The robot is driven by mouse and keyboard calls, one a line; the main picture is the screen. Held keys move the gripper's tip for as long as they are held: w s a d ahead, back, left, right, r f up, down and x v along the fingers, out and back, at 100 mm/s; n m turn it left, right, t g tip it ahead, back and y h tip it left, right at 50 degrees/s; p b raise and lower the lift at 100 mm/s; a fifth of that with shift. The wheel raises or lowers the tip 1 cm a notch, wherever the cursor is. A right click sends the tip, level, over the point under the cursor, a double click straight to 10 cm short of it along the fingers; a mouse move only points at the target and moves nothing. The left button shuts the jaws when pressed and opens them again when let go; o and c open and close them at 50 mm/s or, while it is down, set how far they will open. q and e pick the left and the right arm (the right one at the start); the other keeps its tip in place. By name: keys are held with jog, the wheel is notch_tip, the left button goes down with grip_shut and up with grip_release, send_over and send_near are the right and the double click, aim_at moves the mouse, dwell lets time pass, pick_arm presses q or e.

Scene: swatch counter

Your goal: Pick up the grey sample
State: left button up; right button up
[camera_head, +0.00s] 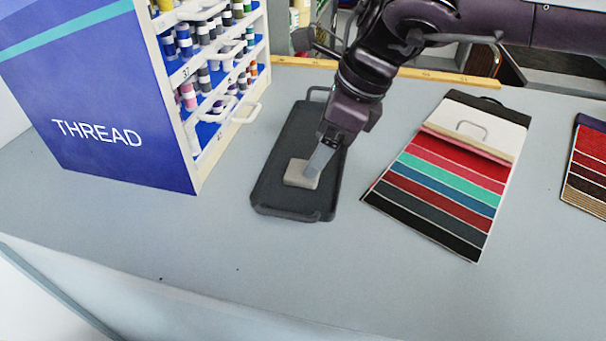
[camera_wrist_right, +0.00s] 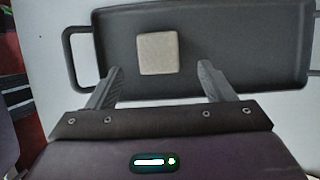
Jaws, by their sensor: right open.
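The grey sample is a small, light, square block (camera_head: 297,176) lying on a dark tray (camera_head: 270,190) toward its front end. It also shows in the right wrist view (camera_wrist_right: 158,53), flat on the tray (camera_wrist_right: 255,50). My right gripper (camera_head: 314,168) reaches down over the tray from behind, and in the head view its fingers overlap the sample's right edge. In the right wrist view my right gripper (camera_wrist_right: 161,72) is open, its fingertips apart on either side of the sample's lower edge with a gap each side. My left gripper is out of view.
A blue thread rack (camera_head: 110,110) with several spools stands left of the tray. A striped swatch card (camera_head: 440,185) lies to the right, another (camera_head: 588,165) at the far right. A yellow ruler (camera_head: 450,77) lies along the back. The counter front (camera_head: 230,250) is clear.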

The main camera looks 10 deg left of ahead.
aim_at(294, 176)
jog(key=x, duration=0.4)
jog(key=shift+s+a+f, duration=0.15)
jog(key=shift+f, duration=0.05)
jog(key=shift+c, duration=0.2)
jog(key=c, duration=1)
